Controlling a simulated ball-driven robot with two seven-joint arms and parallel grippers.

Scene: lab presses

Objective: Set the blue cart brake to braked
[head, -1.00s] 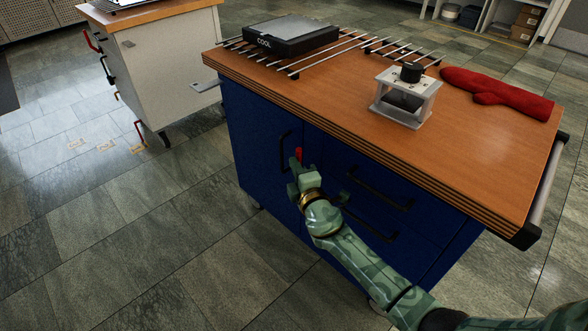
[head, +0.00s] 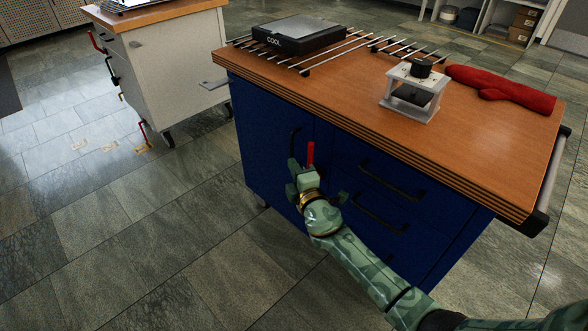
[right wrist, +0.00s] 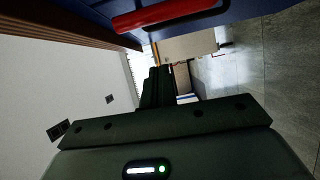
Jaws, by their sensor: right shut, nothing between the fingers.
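The blue cart (head: 270,140) stands in the middle of the head view under a wooden top. A red lever (head: 311,153) shows at its front, pointing up, just behind and right of my right gripper (head: 297,172). The red lever also shows in the right wrist view (right wrist: 165,14), at the top edge, apart from the fingers. My right gripper is shut and empty, close to the cart's front; its dark fingers (right wrist: 158,88) lie together in the wrist view. The lever's lower end is hidden by my gripper. My left gripper is not in view.
Black handles (head: 391,182) stick out from the blue cart's front. On its top (head: 345,95) are a black COOL box (head: 298,38), metal rods, a small white press (head: 410,95) and a red mitt (head: 500,88). A white cart (head: 180,65) stands at the left. The floor in front is clear.

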